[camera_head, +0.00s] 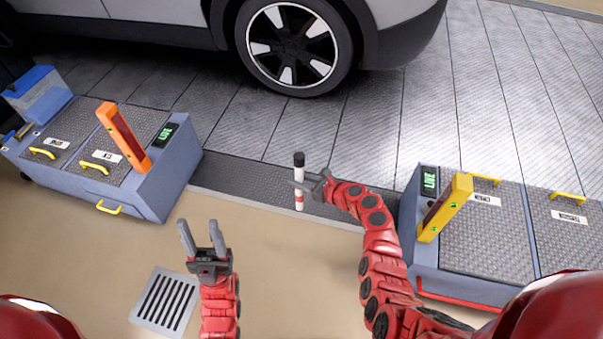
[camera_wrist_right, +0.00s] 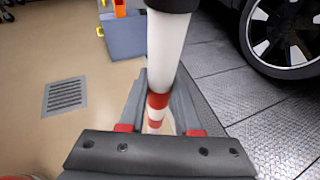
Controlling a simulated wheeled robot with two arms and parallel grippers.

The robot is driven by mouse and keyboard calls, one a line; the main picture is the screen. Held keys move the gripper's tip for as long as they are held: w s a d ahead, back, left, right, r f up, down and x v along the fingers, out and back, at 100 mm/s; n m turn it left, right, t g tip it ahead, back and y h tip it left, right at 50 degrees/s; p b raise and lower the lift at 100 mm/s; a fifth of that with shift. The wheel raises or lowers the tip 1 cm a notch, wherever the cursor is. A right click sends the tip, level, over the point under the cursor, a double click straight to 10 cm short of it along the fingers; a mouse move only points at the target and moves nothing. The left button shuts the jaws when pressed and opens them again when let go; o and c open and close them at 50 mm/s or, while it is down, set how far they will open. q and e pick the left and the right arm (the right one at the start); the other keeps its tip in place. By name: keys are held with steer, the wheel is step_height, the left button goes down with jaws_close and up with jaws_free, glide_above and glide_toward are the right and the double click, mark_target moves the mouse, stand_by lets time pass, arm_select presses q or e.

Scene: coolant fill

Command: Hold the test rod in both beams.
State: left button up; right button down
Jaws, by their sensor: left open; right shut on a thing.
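The test rod (camera_head: 299,170) is white with a black top and red bands, and stands upright in the head view. My right gripper (camera_head: 308,184) is shut on it, between the two light-beam posts. The rod (camera_wrist_right: 166,50) also rises between the fingers in the right wrist view. The orange post (camera_head: 124,137) stands on the left cabinet and the yellow post (camera_head: 444,208) on the right cabinet. The beams themselves are not visible. My left gripper (camera_head: 202,238) is open and empty above the floor, left of the rod.
The left cabinet (camera_head: 135,190) and right cabinet (camera_head: 470,285) each carry a green-lit display reading LIVE. A car wheel (camera_head: 293,47) stands behind the rod. A floor drain (camera_head: 165,301) lies near my left gripper. The floor between the cabinets is clear.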

mark_target(299, 155)
steer(key=shift+s+a+p, duration=0.8)
steer(key=shift+s+a, duration=0.35)
steer(key=shift+s, duration=2.35)
steer(key=shift+w+r+p, duration=0.65)
steer(key=shift+r+p, duration=2.55)
steer(key=shift+r, duration=2.85)
steer(key=shift+w+d, duration=0.4)
steer(key=shift+w, duration=0.6)
steer(key=shift+w+d, duration=0.35)
steer(key=shift+w, duration=0.6)
steer(key=shift+w+d, duration=0.4)
steer(key=shift+w, duration=0.6)
steer(key=shift+w+d+b, duration=0.25)
steer(key=shift+w, duration=0.5)
steer(key=shift+w+d+b, duration=0.25)
steer(key=shift+w+b, duration=0.05)
steer(key=shift+w, duration=0.4)
steer(key=shift+w+d+b, duration=0.25)
steer(key=shift+w, duration=0.5)
